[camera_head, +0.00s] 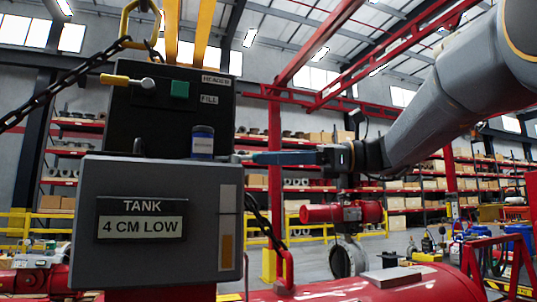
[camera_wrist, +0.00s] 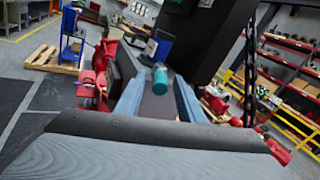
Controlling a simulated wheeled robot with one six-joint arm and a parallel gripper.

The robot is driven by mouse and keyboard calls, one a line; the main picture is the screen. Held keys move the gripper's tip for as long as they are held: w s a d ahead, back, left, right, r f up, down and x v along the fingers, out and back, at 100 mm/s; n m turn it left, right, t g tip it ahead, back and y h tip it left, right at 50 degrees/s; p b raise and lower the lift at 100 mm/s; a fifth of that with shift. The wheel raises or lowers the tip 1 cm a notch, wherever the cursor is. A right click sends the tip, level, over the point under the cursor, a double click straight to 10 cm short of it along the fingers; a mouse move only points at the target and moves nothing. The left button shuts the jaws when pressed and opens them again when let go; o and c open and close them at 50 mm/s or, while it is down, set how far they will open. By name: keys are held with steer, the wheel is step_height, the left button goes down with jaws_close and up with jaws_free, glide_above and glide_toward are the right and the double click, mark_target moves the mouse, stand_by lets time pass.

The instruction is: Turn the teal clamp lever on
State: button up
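The teal lever end (camera_wrist: 160,81) shows in the wrist view as a short rounded cylinder, between and just ahead of my fingertips. My gripper (camera_wrist: 160,92) is open, with a visible gap on each side of the teal piece. In the head view, my gripper (camera_head: 256,158) reaches in from the right with blue fingers level, its tips at the right side of the black header box (camera_head: 168,105). There the fingers hide most of the lever, and its pivot cannot be made out.
A grey box with a "TANK 4 CM LOW" display (camera_head: 141,219) stands in front of the header box. A blue-and-white canister (camera_head: 203,142) is close left of my fingertips. A yellow-handled lever (camera_head: 127,81), a green square (camera_head: 180,89) and a black chain (camera_head: 65,88) are further left.

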steer(key=shift+w+a, duration=0.15)
steer(key=shift+a, duration=0.5)
jaws_close()
